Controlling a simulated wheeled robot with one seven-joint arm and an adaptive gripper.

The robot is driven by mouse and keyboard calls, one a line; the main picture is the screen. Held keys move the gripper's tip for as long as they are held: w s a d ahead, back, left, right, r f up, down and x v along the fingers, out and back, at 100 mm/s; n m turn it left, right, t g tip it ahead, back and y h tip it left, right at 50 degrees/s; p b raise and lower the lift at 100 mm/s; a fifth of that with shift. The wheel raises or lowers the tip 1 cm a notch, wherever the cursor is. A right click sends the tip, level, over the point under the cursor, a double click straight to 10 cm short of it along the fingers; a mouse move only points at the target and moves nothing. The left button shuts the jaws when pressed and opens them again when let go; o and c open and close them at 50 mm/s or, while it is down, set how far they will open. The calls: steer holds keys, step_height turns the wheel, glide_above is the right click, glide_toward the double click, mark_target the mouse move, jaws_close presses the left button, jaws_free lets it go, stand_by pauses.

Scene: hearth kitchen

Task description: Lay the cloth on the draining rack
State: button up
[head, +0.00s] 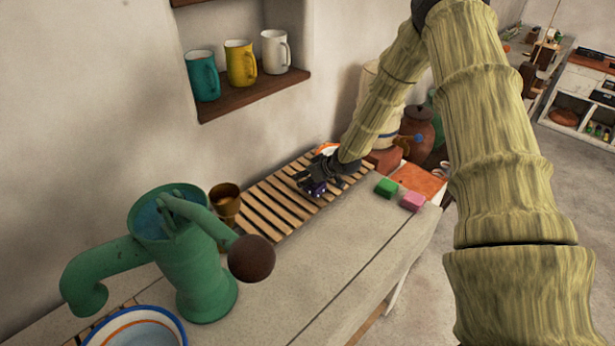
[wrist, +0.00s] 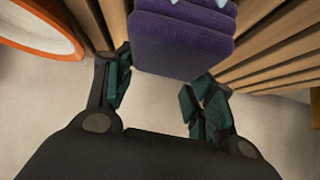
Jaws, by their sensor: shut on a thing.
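The cloth is a folded purple bundle with pale blue marks; it shows in the wrist view (wrist: 182,42), and a small part shows in the head view (head: 318,188). My gripper (head: 312,184) is over the right half of the wooden draining rack (head: 268,205). In the wrist view my gripper (wrist: 160,84) has its fingers at either side of the cloth's near end, shut on it. The rack's slats (wrist: 275,45) show on both sides of the cloth. I cannot tell whether the cloth touches them. My gripper hides most of the cloth in the head view.
An orange-rimmed dish (wrist: 42,28) is close to my gripper's left in the wrist view. A brass cup (head: 225,203) and green pump (head: 185,255) stand left of the rack. Green (head: 386,187) and pink (head: 412,201) blocks lie to its right. The front counter (head: 340,245) is clear.

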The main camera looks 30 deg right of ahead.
steer(key=shift+f, duration=0.7)
steer(key=shift+f, duration=0.1)
steer(key=o, duration=1.4)
steer(key=shift+b+v, duration=1.35)
steer(key=shift+v, duration=4.75)
